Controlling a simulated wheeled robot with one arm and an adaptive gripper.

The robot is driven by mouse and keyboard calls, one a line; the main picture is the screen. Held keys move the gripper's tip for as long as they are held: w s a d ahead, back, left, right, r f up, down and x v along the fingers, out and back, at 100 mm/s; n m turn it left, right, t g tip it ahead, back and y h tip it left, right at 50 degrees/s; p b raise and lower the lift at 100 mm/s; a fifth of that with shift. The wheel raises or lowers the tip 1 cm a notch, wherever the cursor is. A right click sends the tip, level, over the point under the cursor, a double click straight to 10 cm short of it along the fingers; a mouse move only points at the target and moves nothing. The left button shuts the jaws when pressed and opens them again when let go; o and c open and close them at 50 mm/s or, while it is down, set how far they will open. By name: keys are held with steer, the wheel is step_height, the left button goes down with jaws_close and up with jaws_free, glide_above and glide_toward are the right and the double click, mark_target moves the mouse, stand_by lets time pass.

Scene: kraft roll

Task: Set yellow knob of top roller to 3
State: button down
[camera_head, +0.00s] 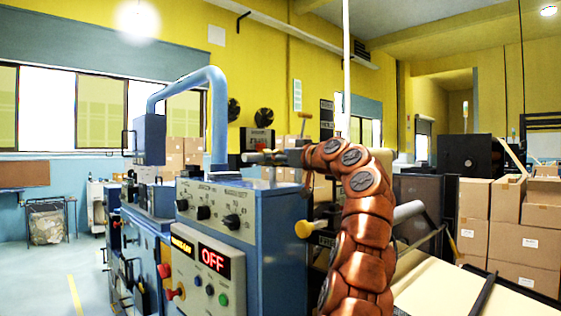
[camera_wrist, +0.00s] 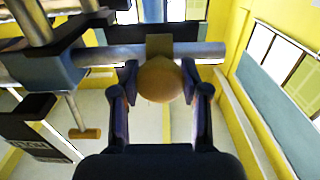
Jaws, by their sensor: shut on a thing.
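In the wrist view a round yellow knob (camera_wrist: 160,80) sits between the two dark fingers of my gripper (camera_wrist: 160,88), which touch it on both sides. A flat brownish-yellow plate (camera_wrist: 159,46) stands behind the knob, in front of a grey roller or bar (camera_wrist: 205,52). In the head view my gripper (camera_head: 265,157) is small at the end of my copper arm, above the blue machine, and the held knob is not clear there. Another yellow knob (camera_head: 305,229) shows lower down, left of my arm. No number scale is readable on the held knob.
The blue control cabinet (camera_head: 270,240) with dark selector knobs and a red OFF display (camera_head: 213,260) stands left of my arm. A grey roller (camera_head: 408,211) and kraft sheet (camera_head: 435,285) lie to the right. Cardboard boxes (camera_head: 520,240) are stacked farther right.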

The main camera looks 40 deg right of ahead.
steer(key=shift+a, duration=0.15)
steer(key=c, duration=0.5)
jaws_free()
steer(key=shift+c, duration=0.2)
steer(key=shift+s+a+r, duration=0.1)
steer(key=shift+s+r, duration=0.05)
steer(key=shift+s, duration=0.4)
steer(key=shift+s+r, duration=0.1)
steer(key=shift+s, duration=0.45)
steer(key=shift+s+f, duration=0.2)
steer(key=shift+s, duration=0.25)
steer(key=s, duration=0.9)
